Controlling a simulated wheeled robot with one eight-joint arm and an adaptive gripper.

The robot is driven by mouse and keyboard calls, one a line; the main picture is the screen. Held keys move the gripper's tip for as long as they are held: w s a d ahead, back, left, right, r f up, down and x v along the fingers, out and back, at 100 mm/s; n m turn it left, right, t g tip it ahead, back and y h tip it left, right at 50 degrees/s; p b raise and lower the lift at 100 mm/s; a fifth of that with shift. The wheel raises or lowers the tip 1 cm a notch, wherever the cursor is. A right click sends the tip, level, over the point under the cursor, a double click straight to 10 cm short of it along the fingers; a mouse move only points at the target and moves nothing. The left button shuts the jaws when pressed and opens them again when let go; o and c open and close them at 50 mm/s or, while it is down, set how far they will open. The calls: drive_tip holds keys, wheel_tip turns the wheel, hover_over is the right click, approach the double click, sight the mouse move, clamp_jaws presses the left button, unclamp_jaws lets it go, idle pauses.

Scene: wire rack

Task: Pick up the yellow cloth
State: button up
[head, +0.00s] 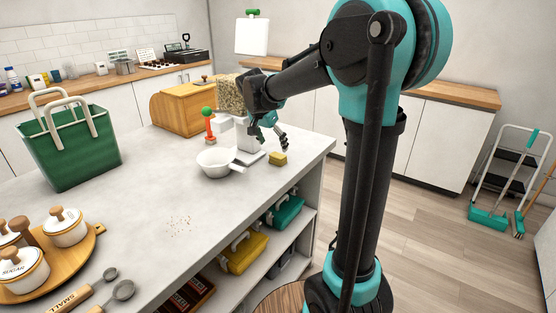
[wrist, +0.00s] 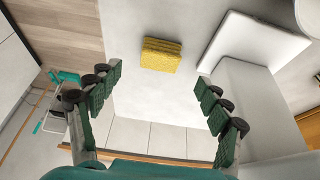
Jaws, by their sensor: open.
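A small yellow block-like piece (head: 278,159), which looks like a folded cloth or sponge, lies on the grey counter near its right edge. It also shows in the wrist view (wrist: 161,55), at top centre, with a visible line across it. My gripper (head: 272,142) is above the counter, close to the yellow piece. In the wrist view my gripper (wrist: 158,82) has its green-padded fingers spread wide with nothing between them. The yellow piece shows beyond the fingertips, apart from them.
A white pan (head: 214,163) stands left of the yellow piece. A white scale-like base (wrist: 258,45) is beside it. A green basket (head: 68,148), a wooden bread box (head: 180,110) and a tray of jars (head: 92,236) stand on the counter. Its middle is mostly clear.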

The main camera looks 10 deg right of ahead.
sight(277, 155)
drive_tip(key=shift+x, duration=3.6)
drive_tip(key=c, duration=1.2)
